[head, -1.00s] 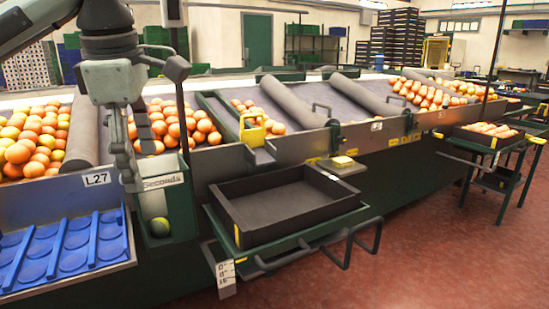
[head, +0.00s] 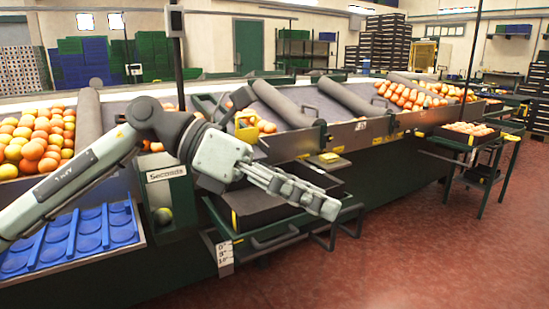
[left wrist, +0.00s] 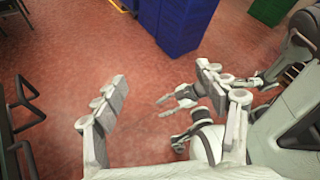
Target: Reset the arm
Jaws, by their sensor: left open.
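My left arm reaches in from the left in the head view. Its gripper (head: 325,208) points right and down, in front of the black tray on the green stand. In this view its fingers overlap. In the left wrist view, the left gripper (left wrist: 165,95) has its fingers wide apart with nothing between them, above the red floor. Parts of my other arm show at the right of that view, with a small gripper-like end behind the left gripper's fingers. It is too small and partly covered to tell its state.
A dark tray (head: 250,215) on the stand is partly hidden behind my left gripper. A Seconds bin (head: 168,185) holds a greenish fruit. A blue cupped tray (head: 75,240) lies at lower left. Red floor (head: 430,250) is free at right.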

